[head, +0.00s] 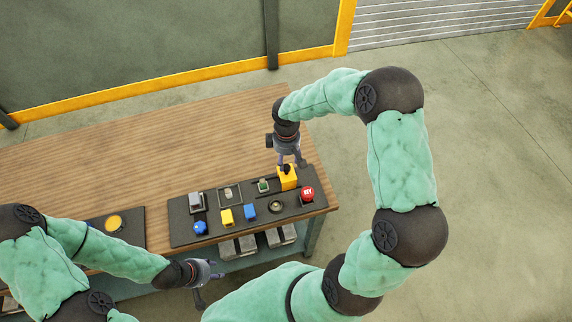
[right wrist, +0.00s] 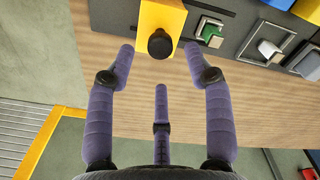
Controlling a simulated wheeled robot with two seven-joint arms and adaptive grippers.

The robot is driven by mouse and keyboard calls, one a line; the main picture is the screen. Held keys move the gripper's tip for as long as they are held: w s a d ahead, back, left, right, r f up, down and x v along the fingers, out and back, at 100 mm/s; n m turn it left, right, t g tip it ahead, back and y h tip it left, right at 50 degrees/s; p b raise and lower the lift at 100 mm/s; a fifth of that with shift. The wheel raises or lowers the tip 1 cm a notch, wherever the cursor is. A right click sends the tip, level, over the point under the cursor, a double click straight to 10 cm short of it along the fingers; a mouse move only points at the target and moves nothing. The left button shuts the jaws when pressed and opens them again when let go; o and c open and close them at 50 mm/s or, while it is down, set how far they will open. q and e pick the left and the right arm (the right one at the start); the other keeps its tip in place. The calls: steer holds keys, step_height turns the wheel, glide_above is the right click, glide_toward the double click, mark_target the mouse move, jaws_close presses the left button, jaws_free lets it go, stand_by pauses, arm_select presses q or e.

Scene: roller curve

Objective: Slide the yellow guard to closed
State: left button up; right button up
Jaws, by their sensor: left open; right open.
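The yellow guard (head: 287,181) is a block with a black knob, near the right end of the dark control panel (head: 180,226). In the right wrist view the yellow guard (right wrist: 181,14) is at top centre, its black knob (right wrist: 160,43) facing my fingers. The green button (head: 263,186) beside the guard is uncovered; it also shows in the right wrist view (right wrist: 211,34). My right gripper (head: 289,163) is open at the guard's far side, its fingers (right wrist: 160,55) spread either side of the knob, contact unclear. My left gripper (head: 210,277) is open and empty before the table's front edge.
A red button (head: 307,194) is close right of the guard. A grey switch (head: 195,201), blue knob (head: 200,227), yellow block (head: 226,216) and blue block (head: 250,212) stand on the panel. The wooden tabletop (head: 130,150) behind is clear. A yellow disc (head: 113,223) lies left.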

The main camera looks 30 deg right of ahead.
mark_target(286, 167)
steer(key=shift+f, duration=2.25)
steer(key=shift+a, duration=0.1)
jaws_close()
